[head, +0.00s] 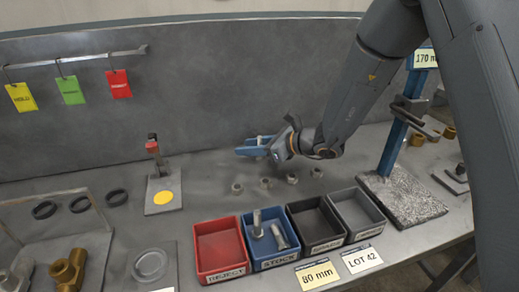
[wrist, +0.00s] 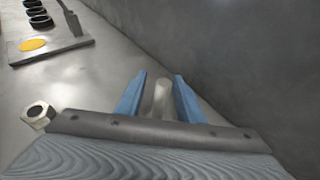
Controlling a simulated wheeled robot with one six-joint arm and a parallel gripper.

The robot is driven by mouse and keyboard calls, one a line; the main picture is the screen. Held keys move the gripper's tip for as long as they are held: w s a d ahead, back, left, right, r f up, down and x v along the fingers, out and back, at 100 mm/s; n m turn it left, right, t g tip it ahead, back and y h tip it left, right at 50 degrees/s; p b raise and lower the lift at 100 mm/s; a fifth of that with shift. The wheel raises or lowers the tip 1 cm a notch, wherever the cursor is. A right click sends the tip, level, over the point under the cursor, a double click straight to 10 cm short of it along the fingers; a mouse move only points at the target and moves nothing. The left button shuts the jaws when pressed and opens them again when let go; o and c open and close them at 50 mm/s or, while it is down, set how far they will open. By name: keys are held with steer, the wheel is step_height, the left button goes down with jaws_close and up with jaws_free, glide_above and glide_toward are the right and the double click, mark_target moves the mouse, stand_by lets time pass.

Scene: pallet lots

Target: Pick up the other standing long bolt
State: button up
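My gripper (head: 252,148) is low over the back of the bench, near the grey back wall. Its blue fingers stand apart in the wrist view (wrist: 161,80). A pale metal bolt (wrist: 161,98) is upright between them, with a narrow gap visible on each side. Its lower end is hidden behind the gripper body. In the head view only a small pale part of this bolt (head: 261,140) shows at the fingers. Two other bolts are in the blue STOCK bin (head: 272,263): one upright (head: 257,224), one leaning (head: 279,237).
Several hex nuts (head: 265,183) stand in a row in front of my gripper. Red (head: 220,265), black (head: 318,238) and grey (head: 360,218) bins flank the blue one. A plate with a yellow disc (head: 163,197) is left. A blue post (head: 393,145) stands right.

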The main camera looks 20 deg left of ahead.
jaws_close()
